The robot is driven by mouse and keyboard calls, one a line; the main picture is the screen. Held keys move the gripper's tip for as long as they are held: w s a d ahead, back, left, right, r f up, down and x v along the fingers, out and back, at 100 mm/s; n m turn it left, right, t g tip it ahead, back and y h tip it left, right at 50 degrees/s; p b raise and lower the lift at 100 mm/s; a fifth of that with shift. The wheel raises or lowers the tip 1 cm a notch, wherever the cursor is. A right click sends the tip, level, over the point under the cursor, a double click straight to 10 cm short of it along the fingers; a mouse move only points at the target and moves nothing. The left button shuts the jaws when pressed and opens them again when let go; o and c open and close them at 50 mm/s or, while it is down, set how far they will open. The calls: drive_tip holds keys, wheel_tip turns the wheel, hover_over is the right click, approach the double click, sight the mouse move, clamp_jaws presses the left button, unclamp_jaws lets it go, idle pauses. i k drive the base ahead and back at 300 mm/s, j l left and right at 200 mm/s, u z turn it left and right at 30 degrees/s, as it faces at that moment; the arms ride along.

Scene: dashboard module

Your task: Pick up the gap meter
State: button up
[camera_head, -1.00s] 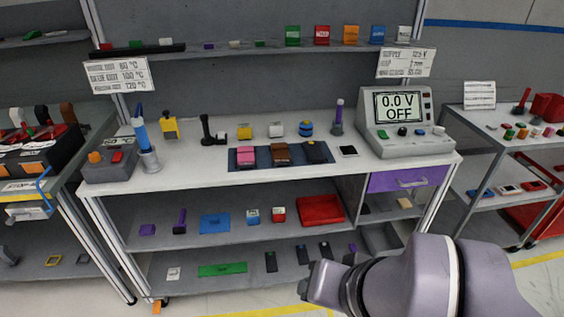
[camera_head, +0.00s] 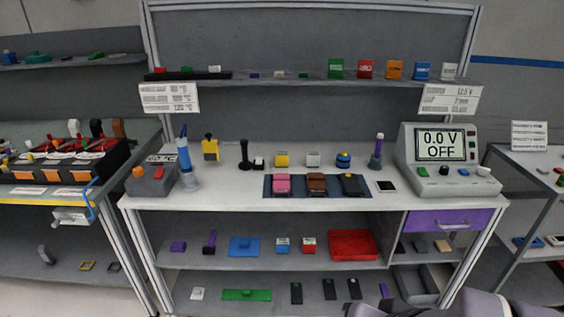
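I cannot tell for certain which thing is the gap meter; no label names it at this size. Small instruments stand on the white bench top (camera_head: 225,199). They include a yellow device with a black top (camera_head: 210,149), a black stand (camera_head: 245,155), a yellow block (camera_head: 282,160), a pale block (camera_head: 313,159) and a blue and yellow round piece (camera_head: 343,160). Pink (camera_head: 282,184), brown (camera_head: 316,183) and black (camera_head: 351,184) devices lie on a dark blue mat. My gripper is out of view; only part of my arm shows at the bottom right.
A power unit reading "0.0 V OFF" (camera_head: 438,158) stands at the bench's right end, above a purple drawer (camera_head: 447,223). A soldering-type station (camera_head: 152,176) is at the left end. Shelves below hold a red tray (camera_head: 352,245) and small parts. Side benches flank it.

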sight(281, 157)
drive_tip(key=i+u, duration=0.25)
drive_tip(key=i, duration=0.35)
drive_tip(key=i+l+u, duration=0.25)
drive_tip(key=i, duration=0.3)
drive_tip(key=i+l+u, duration=0.1)
drive_tip(key=i+u, duration=0.15)
drive_tip(key=i, duration=0.3)
